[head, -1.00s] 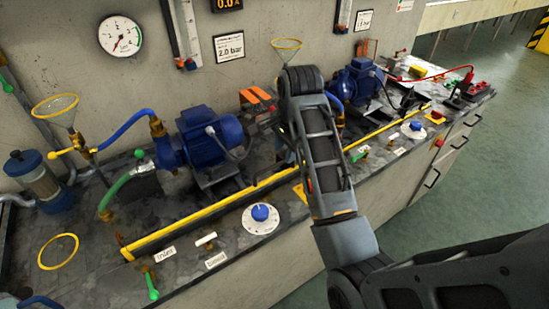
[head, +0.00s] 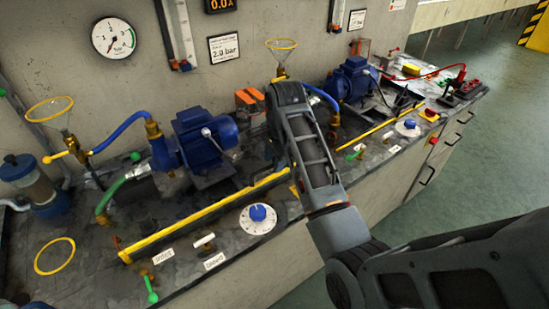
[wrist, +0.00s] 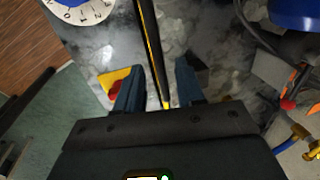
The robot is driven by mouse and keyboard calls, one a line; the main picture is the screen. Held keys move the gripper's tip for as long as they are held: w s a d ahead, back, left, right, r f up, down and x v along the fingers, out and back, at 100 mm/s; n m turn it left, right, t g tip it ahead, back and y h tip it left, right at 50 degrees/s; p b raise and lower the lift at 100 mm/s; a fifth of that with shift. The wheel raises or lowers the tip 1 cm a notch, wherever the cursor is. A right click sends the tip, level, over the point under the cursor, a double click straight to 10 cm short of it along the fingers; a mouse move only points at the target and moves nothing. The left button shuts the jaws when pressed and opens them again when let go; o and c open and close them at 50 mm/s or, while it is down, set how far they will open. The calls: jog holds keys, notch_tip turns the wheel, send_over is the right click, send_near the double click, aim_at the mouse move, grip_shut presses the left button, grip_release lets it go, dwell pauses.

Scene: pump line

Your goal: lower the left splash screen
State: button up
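The left splash screen shows as a long bar with a yellow edge (head: 205,215) in front of the left blue pump (head: 204,138). Its right end runs behind my arm in the head view. In the wrist view the screen's dark and yellow edge (wrist: 150,40) runs down between my fingers. My gripper (wrist: 159,70) is open, with one blue-grey finger on each side of the edge and a visible gap on both sides. My gripper's fingers are hidden behind my arm in the head view. I cannot tell how high the fingers are above the screen.
A second yellow-edged screen (head: 376,132) stands before the right pump (head: 355,80). A blue-knobbed dial (head: 258,218) and a white-handled valve (head: 204,241) lie in front of the left screen. A red-and-yellow switch (wrist: 117,85) is near one finger. Green floor is open at right.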

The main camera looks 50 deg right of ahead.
jog(key=shift+f, duration=0.15)
jog(key=shift+c, duration=0.3)
grip_shut()
dwell(0.3)
